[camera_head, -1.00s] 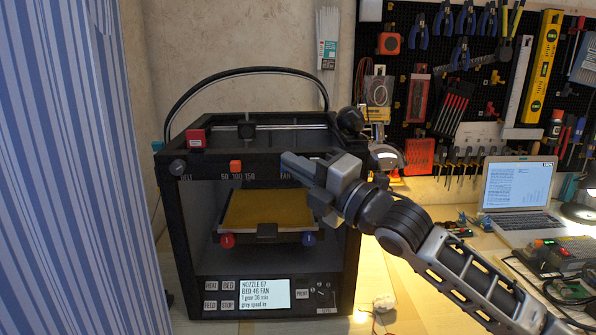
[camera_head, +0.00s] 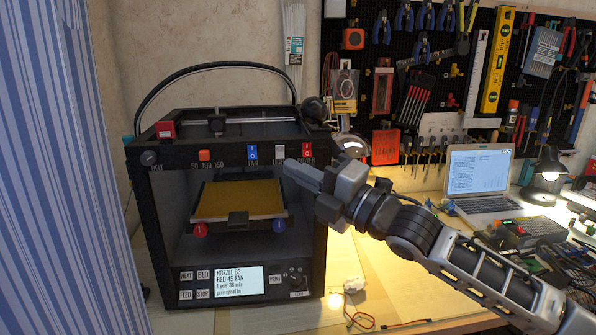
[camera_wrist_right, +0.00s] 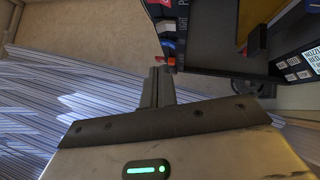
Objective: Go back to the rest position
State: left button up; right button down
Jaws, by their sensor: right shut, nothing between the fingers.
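My right gripper (camera_head: 296,172) is in front of the upper right part of the black 3D printer (camera_head: 150,215) in the head view, its fingers pointing left. Its fingers are together and empty, and they also show in the right wrist view (camera_wrist_right: 157,85). The gripper hides part of the printer's front frame close to a blue switch (camera_head: 252,153) and a red switch (camera_head: 307,150). I cannot tell from the head view whether it touches the printer. In the right wrist view the printer (camera_wrist_right: 215,35) lies beyond the fingertips at the top right. My left gripper is in neither view.
A striped blue curtain (camera_head: 65,170) hangs at the left. A pegboard (camera_head: 440,50) with tools covers the back wall at right. A laptop (camera_head: 478,175) and a lit lamp (camera_head: 548,175) stand on the bench. A small white part with wires (camera_head: 347,285) lies right of the printer.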

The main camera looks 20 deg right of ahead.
jog(key=s+a+f+m+g+h, duration=0.1)
jog(key=s+a+f+m+h, duration=0.15)
jog(key=f+m, duration=0.6)
jog(key=s+a+f+m+h, duration=0.15)
jog(key=s+f+m, duration=0.25)
jog(key=f, duration=0.9)
jog(key=s+d+f+m+g+h, duration=0.2)
jog(key=s+f+m+g+h, duration=0.2)
jog(key=s+f+m, duration=0.9)
jog(key=s+f+h, duration=0.1)
jog(key=s+f, duration=0.3)
jog(key=f, duration=0.1)
jog(key=shift+s+d+f+g+h, duration=0.3)
jog(key=shift+s+d+f+g, duration=0.05)
jog(key=shift+d+g, duration=0.05)
